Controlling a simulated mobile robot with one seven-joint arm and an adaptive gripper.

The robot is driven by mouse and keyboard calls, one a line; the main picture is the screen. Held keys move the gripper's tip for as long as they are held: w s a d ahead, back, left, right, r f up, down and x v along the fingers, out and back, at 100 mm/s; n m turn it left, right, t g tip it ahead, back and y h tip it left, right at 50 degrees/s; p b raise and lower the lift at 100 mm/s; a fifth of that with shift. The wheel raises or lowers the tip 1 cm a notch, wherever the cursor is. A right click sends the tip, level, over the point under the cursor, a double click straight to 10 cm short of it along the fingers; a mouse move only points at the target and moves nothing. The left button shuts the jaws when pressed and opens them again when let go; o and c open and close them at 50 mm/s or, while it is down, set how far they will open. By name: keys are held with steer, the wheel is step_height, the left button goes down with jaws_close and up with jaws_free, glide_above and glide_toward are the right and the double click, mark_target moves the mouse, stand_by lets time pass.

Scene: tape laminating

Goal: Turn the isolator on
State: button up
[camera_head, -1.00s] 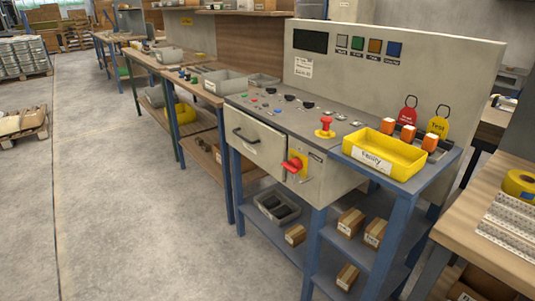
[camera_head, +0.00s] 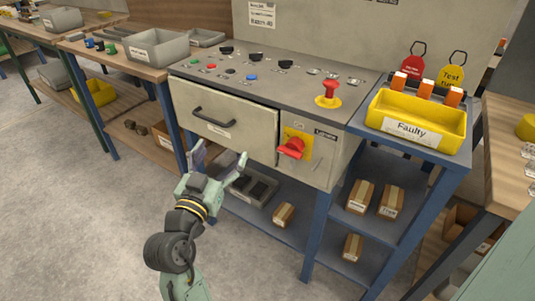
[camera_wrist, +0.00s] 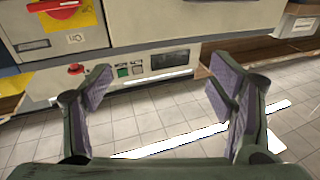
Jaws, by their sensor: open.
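The isolator is a red rotary handle (camera_head: 292,149) on a yellow plate, on the front face of the grey control bench, right of the drawer. A small "On" label shows above it. The handle lies close to horizontal, slightly tilted. My gripper (camera_head: 220,160) is open and empty, in front of the drawer, left of the isolator and apart from it. In the wrist view, my gripper (camera_wrist: 158,88) has its two purple-padded fingers spread wide with nothing between them. A red and yellow part (camera_wrist: 55,8), apparently the isolator, is cut off at the top left there.
A drawer (camera_head: 222,125) with a dark handle is beside the isolator. A red emergency-stop button (camera_head: 328,92) stands on the bench top above. A yellow "Faulty" tray (camera_head: 415,133) is at the right. Below, shelves hold a grey bin (camera_head: 247,193) and small boxes (camera_head: 361,197). Floor at left is clear.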

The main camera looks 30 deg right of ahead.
mark_target(287, 154)
steer(key=s+d+f+m+g+h, duration=0.25)
steer(key=s+d+f+g, duration=0.25)
steer(key=s+d, duration=0.3)
steer(key=shift+m+y, duration=0.25)
steer(key=shift+m, duration=0.1)
steer(key=p+x, duration=0.1)
steer(key=x, duration=0.5)
steer(key=p+x, duration=0.1)
steer(key=x, duration=0.2)
steer(key=shift+w+r+p, duration=0.15)
steer(key=shift+w+p, duration=0.15)
steer(key=shift+p, duration=0.05)
steer(key=shift+x, duration=0.8)
steer(key=shift+c, duration=0.2)
steer(key=c, duration=1.7)
steer(key=shift+o, duration=0.2)
